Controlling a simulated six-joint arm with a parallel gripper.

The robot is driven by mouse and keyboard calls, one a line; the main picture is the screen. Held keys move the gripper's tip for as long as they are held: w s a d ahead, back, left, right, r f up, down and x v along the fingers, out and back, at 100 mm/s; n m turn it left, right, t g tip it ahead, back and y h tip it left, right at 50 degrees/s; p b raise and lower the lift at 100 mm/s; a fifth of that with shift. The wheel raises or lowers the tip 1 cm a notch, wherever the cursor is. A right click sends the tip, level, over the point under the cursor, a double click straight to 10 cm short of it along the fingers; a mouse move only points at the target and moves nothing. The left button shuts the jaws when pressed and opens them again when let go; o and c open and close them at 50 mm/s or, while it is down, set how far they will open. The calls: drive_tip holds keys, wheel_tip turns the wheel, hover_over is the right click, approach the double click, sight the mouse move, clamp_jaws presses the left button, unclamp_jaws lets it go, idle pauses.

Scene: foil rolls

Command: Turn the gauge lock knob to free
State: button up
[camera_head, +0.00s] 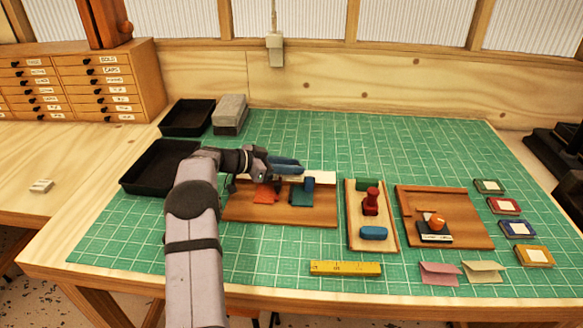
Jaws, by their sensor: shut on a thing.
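My gripper (286,165) reaches in from the left above the back of the left wooden board (260,213). It is shut on a long blue thing, held level over the board; the fingers and this thing are hard to tell apart. An orange round knob (437,220) sits on a dark block with a white face on the right wooden board (470,230), well apart from my gripper. It may be the gauge lock knob, but I cannot read any mark or its setting.
The left board bears an orange piece (265,194), a teal piece (301,197) and a blue cylinder (309,184). A yellow ruler (345,268) lies in front. Black trays (150,180) stand left.

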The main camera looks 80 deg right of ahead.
drive_tip(key=o, duration=1)
drive_tip(key=shift+r, duration=0.1)
drive_tip(key=shift+w+a+b, duration=0.25)
drive_tip(key=shift+w+b, duration=0.1)
drive_tip(key=shift+w, duration=0.1)
drive_tip(key=shift+b+v, duration=1.2)
drive_tip(key=shift+v, duration=2)
drive_tip(key=shift+r, duration=0.15)
